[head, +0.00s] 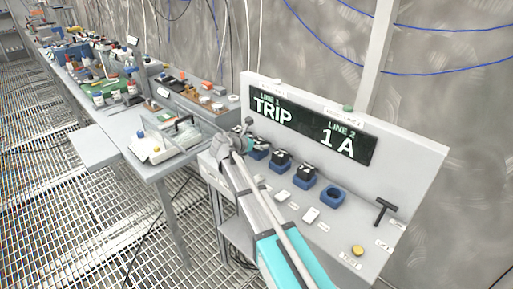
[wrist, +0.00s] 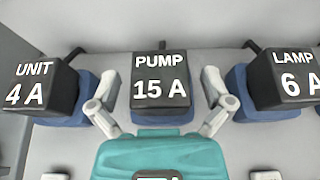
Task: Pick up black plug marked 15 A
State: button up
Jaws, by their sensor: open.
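The black plug marked PUMP 15 A (wrist: 160,72) sits in a blue socket (wrist: 158,119) in the middle of the wrist view. My gripper (wrist: 159,77) is open, one finger on each side of this plug.
An upright panel (head: 412,162) behind the row shows TRIP and 1 A. An empty blue socket (head: 333,197), a black T-handle (head: 383,210) and a yellow button (head: 357,250) are to the right. A cluttered bench (head: 120,125) extends to the left.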

jog(key=shift+c, duration=0.3)
jog(key=c, duration=1.2)
jog(key=shift+r, duration=0.2)
jog(key=shift+r+p, duration=0.75)
jog(key=shift+p, duration=0.2)
jog(key=shift+s+a+r+p, duration=1.15)
jog(key=shift+s+r+p, duration=0.7)
jog(key=shift+s, duration=0.2)
jog(key=shift+s+a+r+p, duration=1.2)
jog(key=shift+s+r+p, duration=0.7)
jog(key=shift+s, duration=0.1)
jog(key=shift+s+a+r+p, duration=1.15)
jog(key=shift+s+r+p, duration=0.7)
jog(key=shift+s, duration=0.2)
